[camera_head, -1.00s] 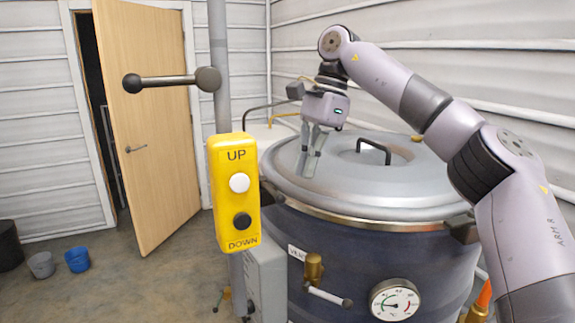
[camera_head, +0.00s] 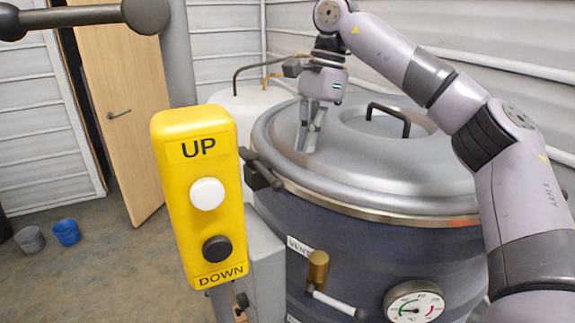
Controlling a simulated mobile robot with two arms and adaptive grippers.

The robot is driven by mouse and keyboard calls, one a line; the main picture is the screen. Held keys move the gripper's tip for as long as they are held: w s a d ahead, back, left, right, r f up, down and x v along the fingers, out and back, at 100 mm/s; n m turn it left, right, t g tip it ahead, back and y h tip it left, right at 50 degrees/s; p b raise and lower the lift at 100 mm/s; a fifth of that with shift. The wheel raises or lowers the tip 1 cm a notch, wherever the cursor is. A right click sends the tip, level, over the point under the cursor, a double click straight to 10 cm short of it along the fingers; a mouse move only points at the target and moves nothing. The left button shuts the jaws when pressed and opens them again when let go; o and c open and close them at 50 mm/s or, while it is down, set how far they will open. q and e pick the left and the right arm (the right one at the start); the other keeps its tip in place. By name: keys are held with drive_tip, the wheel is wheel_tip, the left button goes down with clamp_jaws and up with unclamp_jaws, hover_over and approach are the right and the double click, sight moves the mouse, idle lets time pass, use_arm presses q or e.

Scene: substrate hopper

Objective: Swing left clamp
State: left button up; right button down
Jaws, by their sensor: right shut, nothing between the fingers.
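A dark clamp (camera_head: 261,171) sits at the left edge of the lid on the large vessel (camera_head: 360,238), just right of the yellow control box. The round grey lid (camera_head: 400,180) rests on the vessel and has a black handle (camera_head: 390,116). My right gripper (camera_head: 306,146) is over the left back part of the lid, fingers together and pointing down, with nothing held. It is above and to the right of the clamp in the picture, apart from it. I cannot tell whether the fingertips touch the lid. My left gripper is not in view.
The yellow UP/DOWN box (camera_head: 204,195) stands close in front on a grey post, with a dark lever (camera_head: 80,17) above. A valve (camera_head: 317,270) and a gauge (camera_head: 415,302) project from the vessel front. Buckets (camera_head: 66,232) stand on open floor at left.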

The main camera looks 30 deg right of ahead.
sight(257, 165)
drive_tip(key=x, duration=0.3)
drive_tip(key=shift+f+p, duration=0.1)
drive_tip(key=shift+p, duration=0.3)
drive_tip(key=a+p, duration=0.1)
drive_tip(key=a, duration=0.2)
drive_tip(key=shift+a+f, duration=0.1)
drive_tip(key=shift+a, duration=0.1)
drive_tip(key=shift+a+f, duration=0.2)
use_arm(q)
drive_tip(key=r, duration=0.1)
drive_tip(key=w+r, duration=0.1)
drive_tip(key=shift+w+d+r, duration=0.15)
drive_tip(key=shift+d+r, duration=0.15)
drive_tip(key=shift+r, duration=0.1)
use_arm(e)
drive_tip(key=shift+a, duration=0.15)
